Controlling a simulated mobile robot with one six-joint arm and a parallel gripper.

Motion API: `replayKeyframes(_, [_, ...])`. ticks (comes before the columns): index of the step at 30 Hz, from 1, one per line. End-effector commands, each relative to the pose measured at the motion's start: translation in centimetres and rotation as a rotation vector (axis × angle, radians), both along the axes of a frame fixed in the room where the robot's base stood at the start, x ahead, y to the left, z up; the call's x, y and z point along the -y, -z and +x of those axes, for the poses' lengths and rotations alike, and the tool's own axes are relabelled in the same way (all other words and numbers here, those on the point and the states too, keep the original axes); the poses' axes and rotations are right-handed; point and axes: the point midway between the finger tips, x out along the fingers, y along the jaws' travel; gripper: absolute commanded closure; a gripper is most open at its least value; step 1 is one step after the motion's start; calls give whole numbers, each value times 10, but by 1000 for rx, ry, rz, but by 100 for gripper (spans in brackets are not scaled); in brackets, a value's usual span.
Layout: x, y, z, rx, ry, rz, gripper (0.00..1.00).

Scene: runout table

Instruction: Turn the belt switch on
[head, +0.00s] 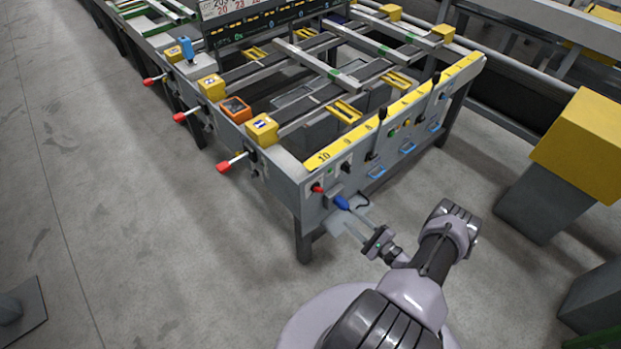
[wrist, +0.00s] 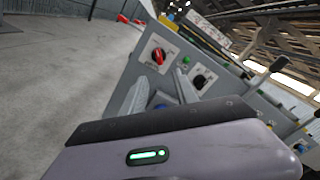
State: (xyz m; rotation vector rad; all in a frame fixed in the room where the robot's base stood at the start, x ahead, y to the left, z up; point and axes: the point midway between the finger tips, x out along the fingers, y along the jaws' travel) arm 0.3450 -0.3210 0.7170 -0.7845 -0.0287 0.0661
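The front panel of the runout table carries two rotary switches with labels too small to read, so I cannot tell which is the belt switch. A red rotary switch (head: 318,188) sits at the panel's left end. It also shows on a white plate in the wrist view (wrist: 158,56). A black rotary switch (head: 346,167) is to its right, also in the wrist view (wrist: 200,80). My gripper (head: 362,233) is in front of and below them, apart from both. In the wrist view its two grey fingers (wrist: 162,92) stand apart with nothing held between them.
A blue plug (head: 341,203) sticks out of the panel below the red switch, close to my fingers. A green button (wrist: 186,60) lies between the switches. Black levers and blue handles (head: 377,172) line the panel further right. A yellow-topped post (head: 580,140) stands right.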

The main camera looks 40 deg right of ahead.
Motion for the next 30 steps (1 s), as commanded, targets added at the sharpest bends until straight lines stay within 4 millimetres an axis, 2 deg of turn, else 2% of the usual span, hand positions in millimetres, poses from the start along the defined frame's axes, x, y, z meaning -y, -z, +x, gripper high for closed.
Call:
replayKeyframes(9, [-10, 2, 95, 0, -11, -2, 65])
replayKeyframes(15, [-13, 2, 140, 0, -10, -1, 65])
replayKeyframes(21, [-14, 0, 158, -1, -8, 1, 65])
replayKeyframes(28, [-14, -1, 159, -1, -8, 1, 65])
replayKeyframes(29, [-14, -1, 159, -1, -7, 1, 66])
replayKeyframes(30, [-14, -1, 159, -1, -8, 1, 74])
